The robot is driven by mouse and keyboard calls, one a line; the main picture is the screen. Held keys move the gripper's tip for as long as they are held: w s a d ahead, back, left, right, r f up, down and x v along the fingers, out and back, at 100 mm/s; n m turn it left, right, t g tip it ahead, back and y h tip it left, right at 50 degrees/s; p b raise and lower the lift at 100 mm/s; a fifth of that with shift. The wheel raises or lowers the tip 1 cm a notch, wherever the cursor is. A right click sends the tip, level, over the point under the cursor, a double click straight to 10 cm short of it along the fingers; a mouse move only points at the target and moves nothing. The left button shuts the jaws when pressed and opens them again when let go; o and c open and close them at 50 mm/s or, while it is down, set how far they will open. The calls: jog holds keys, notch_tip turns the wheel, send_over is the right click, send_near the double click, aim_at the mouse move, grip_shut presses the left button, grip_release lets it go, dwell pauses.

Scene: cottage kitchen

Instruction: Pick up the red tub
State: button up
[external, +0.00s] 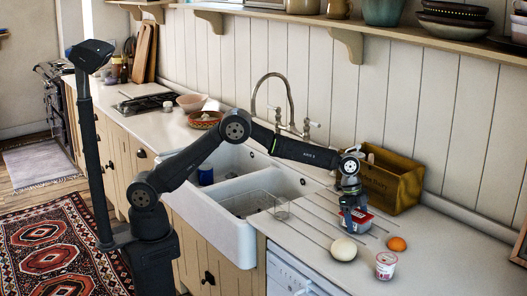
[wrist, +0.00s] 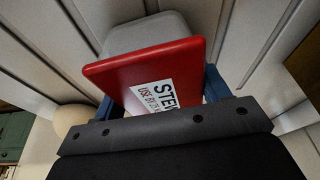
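The red tub (wrist: 140,68) has a red lid with a white label and a pale grey body. In the external view the tub (external: 358,222) is at the counter's ribbed draining area, right of the sink. My gripper (external: 350,208) points down on it from above. In the wrist view the blue fingers of my gripper (wrist: 162,96) stand on either side of the tub, close to its sides. The lid and the dark gripper body hide parts of the fingers, so I cannot tell whether they press on it. A gap under the tub cannot be made out.
A white egg-like object (external: 343,249), a small white-and-red cup (external: 386,265) and an orange item (external: 396,244) stand close in front and to the right. A clear container (external: 281,210) is on the left. A wooden crate (external: 393,182) stands behind, near the wall.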

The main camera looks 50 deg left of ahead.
jog(key=c, duration=0.3)
